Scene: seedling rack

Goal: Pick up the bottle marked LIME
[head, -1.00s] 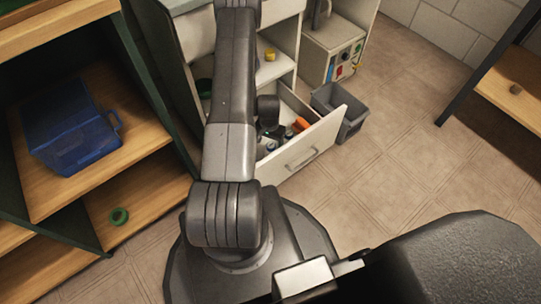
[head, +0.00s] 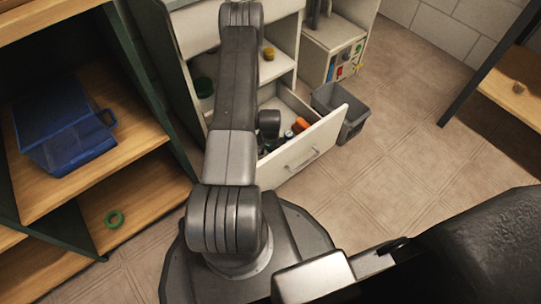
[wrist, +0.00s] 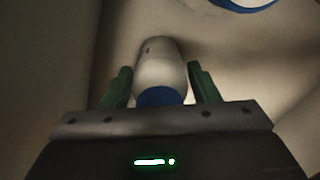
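In the wrist view a pale bottle (wrist: 160,68) with a blue cap (wrist: 160,97) lies or leans between the two green fingers of my gripper (wrist: 161,70). The fingers are open, with a visible gap on each side of the bottle. I see no readable label on it, so I cannot tell whether it is marked LIME. In the head view my arm reaches into the open drawer (head: 318,143) of the white cabinet. My gripper is hidden there behind the arm. An orange item (head: 301,125) and other small containers show in the drawer.
Drawer walls rise close around my gripper. Part of a blue rounded thing (wrist: 245,4) shows at the wrist view's top right. A grey bin (head: 345,112) stands beside the drawer. A shelf with a blue crate (head: 66,135) stands left. The floor at right is open.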

